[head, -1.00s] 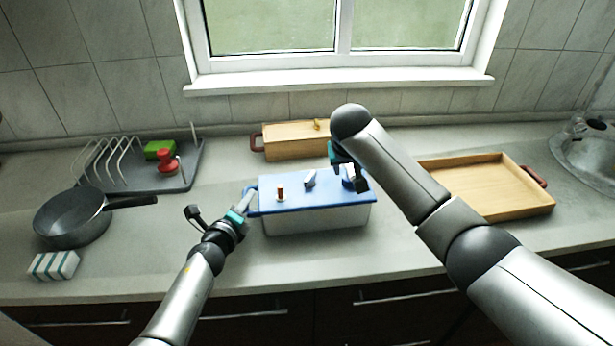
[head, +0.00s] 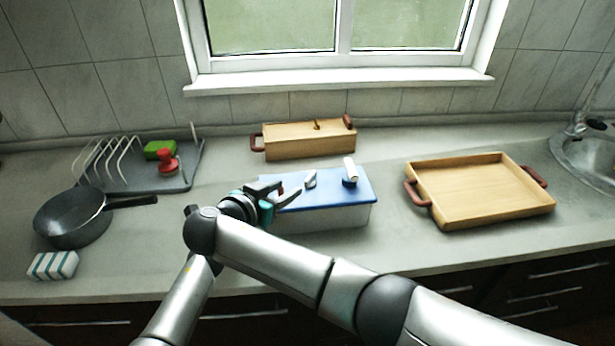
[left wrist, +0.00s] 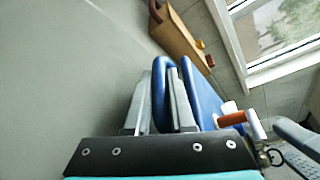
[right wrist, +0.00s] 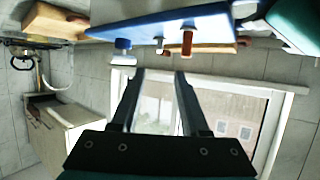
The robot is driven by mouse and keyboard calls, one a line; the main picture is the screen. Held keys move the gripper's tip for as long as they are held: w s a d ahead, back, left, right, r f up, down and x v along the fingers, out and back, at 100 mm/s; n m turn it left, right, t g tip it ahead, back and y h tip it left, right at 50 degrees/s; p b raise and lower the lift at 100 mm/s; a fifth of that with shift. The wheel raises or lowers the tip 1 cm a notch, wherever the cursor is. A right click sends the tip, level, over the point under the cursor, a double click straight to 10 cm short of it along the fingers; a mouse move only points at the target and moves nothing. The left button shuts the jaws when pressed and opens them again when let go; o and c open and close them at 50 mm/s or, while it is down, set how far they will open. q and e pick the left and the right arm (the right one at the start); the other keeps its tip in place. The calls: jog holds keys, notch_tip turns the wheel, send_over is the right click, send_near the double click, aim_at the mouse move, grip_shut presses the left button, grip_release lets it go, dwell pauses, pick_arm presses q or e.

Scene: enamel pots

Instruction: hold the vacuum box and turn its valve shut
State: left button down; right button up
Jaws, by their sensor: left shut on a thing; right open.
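The vacuum box (head: 322,219) stands on the counter with its blue lid (head: 331,188) facing up. The lid carries a brown-ended fitting, a small white lever (head: 310,179) in the middle and a white handle on a blue base (head: 349,172) at the right. I cannot tell which is the valve. My left gripper (left wrist: 158,78) is shut on the blue loop handle (left wrist: 164,68) at the box's left end; my right arm hides it in the head view. My right gripper (head: 279,192) is open at the lid's left end, near the brown-ended fitting (right wrist: 187,42), with nothing between its fingers (right wrist: 160,73).
A wooden box (head: 300,141) stands behind the vacuum box. A wooden tray (head: 480,190) lies at right, before the sink (head: 590,150). At left are a pan (head: 70,218), a rack (head: 180,178) and a striped sponge (head: 53,264). My right arm crosses low over the counter front.

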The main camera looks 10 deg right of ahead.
aim_at(310, 176)
jog(key=x, duration=1.1)
jog(key=shift+w+d, duration=0.1)
grip_shut()
dwell(0.4)
